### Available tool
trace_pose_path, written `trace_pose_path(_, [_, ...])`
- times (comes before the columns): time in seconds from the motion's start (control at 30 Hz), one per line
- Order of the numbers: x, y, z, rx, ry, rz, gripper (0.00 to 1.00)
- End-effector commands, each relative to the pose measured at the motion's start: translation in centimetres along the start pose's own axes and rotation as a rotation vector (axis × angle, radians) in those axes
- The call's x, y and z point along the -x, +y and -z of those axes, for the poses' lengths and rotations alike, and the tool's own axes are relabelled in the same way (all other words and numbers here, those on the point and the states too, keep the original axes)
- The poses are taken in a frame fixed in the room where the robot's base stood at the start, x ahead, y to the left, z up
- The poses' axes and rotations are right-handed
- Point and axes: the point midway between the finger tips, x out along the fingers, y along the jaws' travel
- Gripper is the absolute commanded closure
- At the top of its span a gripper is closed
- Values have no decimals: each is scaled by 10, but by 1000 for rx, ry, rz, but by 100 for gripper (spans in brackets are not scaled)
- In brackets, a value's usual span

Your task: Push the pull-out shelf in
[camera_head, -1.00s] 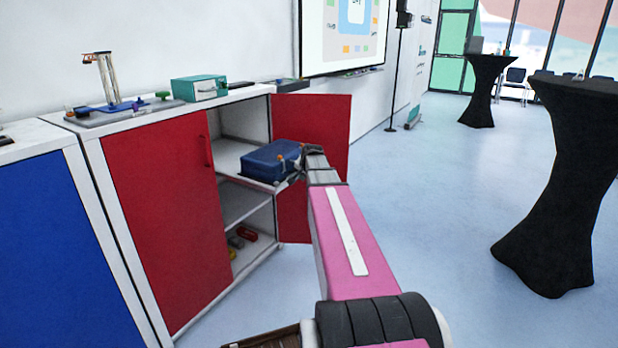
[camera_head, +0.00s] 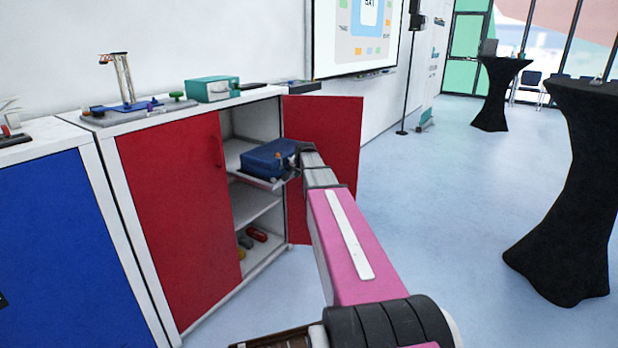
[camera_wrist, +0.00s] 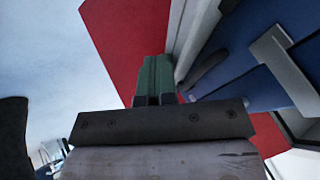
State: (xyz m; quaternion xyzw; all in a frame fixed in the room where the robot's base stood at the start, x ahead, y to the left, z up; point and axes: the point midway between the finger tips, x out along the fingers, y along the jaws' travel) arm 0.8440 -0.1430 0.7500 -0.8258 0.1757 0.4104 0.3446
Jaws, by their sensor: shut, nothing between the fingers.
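The pull-out shelf (camera_head: 262,182) is a thin white board in the open cabinet, bearing a blue case (camera_head: 268,158). Its front end sticks out a little past the cabinet opening. My gripper (camera_head: 292,168) is at the shelf's outer end, beside the case; the contact point is too small to make out. In the wrist view my green fingers (camera_wrist: 153,68) are closed together and empty. A pale edge (camera_wrist: 192,35), probably the shelf's, runs just right of them, with the blue case (camera_wrist: 262,30) beyond.
The right red door (camera_head: 335,135) stands open behind my arm; the left red door (camera_head: 175,220) is shut. Lower shelves hold small red and yellow items (camera_head: 255,234). Black-draped tables (camera_head: 565,190) stand at the right, with clear floor between.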

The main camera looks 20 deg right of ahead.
Motion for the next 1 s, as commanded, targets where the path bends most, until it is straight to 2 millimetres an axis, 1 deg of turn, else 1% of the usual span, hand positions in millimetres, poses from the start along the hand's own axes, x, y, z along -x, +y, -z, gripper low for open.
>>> trace_pose_path(0.03, [-10,-16,3,3,-1,2,100])
trace_pose_path(0.1, [-20,-34,3,2,-1,2,100])
trace_pose_path(0.6, [-85,-157,3,2,0,2,100])
trace_pose_path(0.8, [-107,-199,2,1,0,1,100])
trace_pose_path(1.0, [-122,-228,1,0,0,1,100])
